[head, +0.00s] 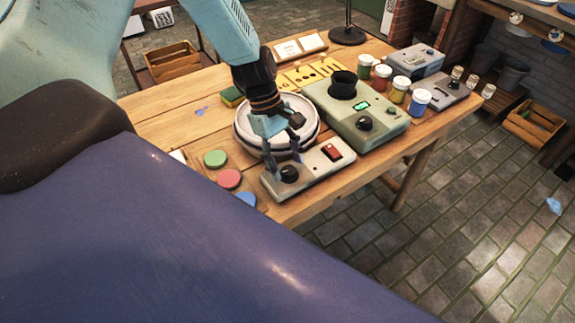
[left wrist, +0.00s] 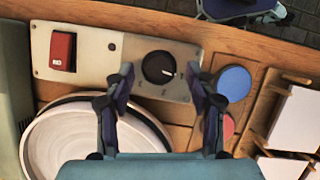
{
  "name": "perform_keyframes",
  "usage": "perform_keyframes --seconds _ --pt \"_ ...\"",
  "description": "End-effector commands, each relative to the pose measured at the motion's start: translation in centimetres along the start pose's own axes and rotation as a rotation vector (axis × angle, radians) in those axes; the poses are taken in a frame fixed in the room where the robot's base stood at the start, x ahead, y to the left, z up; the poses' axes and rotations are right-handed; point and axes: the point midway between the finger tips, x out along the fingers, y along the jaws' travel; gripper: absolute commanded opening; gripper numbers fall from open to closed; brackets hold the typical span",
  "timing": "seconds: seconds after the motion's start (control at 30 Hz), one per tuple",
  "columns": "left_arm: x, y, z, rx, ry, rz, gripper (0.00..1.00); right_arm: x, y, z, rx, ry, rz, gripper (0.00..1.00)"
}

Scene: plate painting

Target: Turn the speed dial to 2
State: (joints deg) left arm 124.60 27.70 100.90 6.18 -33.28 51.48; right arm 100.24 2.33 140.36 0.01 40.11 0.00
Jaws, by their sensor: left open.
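The speed dial is a round black knob (head: 289,174) on a pale grey control box (head: 312,178) at the table's front edge. In the left wrist view the dial (left wrist: 158,67) shows a small white mark at its lower right; tick marks on the panel are too small to read. My left gripper (head: 284,160) points down over the dial. In the left wrist view its open fingers (left wrist: 161,76) stand on either side of the dial, with gaps showing. I cannot tell how high the tips are above the panel. My right gripper is not in view.
A red rocker switch (head: 331,152) is on the same box. A round white turntable (head: 246,133) stands directly behind it. Green, red and blue discs (head: 228,179) lie to the left. A green-grey machine (head: 375,140) and several paint jars (head: 382,76) stand to the right.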

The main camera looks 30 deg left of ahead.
Motion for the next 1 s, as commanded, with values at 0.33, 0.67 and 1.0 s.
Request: perform_keyframes --seconds 0.33,0.67,1.0 --pt "1.23 0.31 -0.16 0.0 0.001 0.001 0.56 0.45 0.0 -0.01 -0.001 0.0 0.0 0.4" --pt "1.16 0.39 -0.3 -0.001 0.001 0.001 0.36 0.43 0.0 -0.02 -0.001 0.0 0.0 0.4" --pt "1.18 0.34 -0.23 -0.002 -0.001 0.0 0.08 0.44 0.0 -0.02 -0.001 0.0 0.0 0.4"
